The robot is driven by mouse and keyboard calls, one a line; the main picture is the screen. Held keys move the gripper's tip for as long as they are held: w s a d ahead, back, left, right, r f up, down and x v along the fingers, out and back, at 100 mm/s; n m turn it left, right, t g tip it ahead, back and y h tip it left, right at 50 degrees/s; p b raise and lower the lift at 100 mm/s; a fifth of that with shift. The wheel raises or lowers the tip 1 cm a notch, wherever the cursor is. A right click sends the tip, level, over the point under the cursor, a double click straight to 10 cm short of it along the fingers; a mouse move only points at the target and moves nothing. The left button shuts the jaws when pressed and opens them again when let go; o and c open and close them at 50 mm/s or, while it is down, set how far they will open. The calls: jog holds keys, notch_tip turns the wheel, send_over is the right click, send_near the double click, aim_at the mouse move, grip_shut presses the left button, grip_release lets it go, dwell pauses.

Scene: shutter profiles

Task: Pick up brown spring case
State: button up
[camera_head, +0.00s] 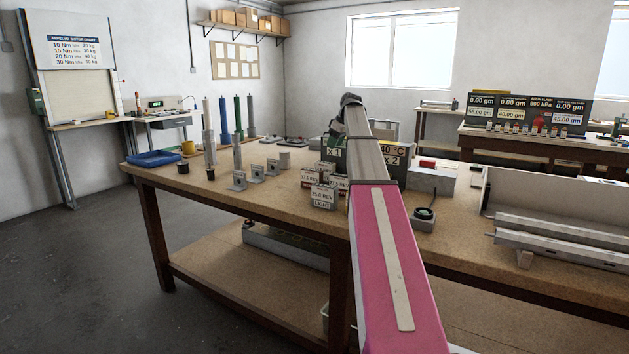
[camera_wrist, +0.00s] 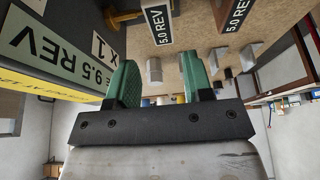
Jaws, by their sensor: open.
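I cannot tell for sure which thing is the brown spring case. A brownish-yellow part with a dark end (camera_wrist: 124,18) shows at the top of the wrist view, beyond my left finger and apart from it. Two small dark, brownish cylinders, one at the left (camera_head: 183,167) and one to its right (camera_head: 210,174), stand on the workbench (camera_head: 290,205) in the head view. My gripper (camera_wrist: 157,68) has two green fingers spread apart with nothing between them. In the head view the forearm largely hides the gripper, over the bench near the sign boxes.
A large "9.5 REV" label (camera_wrist: 45,45) is near my left finger. Tall cylinders, including a blue one (camera_head: 224,120), stand at the left. A long metal rail (camera_head: 565,240) lies right.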

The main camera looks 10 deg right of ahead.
jog(key=o, duration=0.4)
jog(key=shift+s+a, duration=0.15)
jog(key=shift+c, duration=0.2)
send_near(312, 170)
jog(key=shift+w+x, duration=0.2)
jog(key=shift+x, duration=5.1)
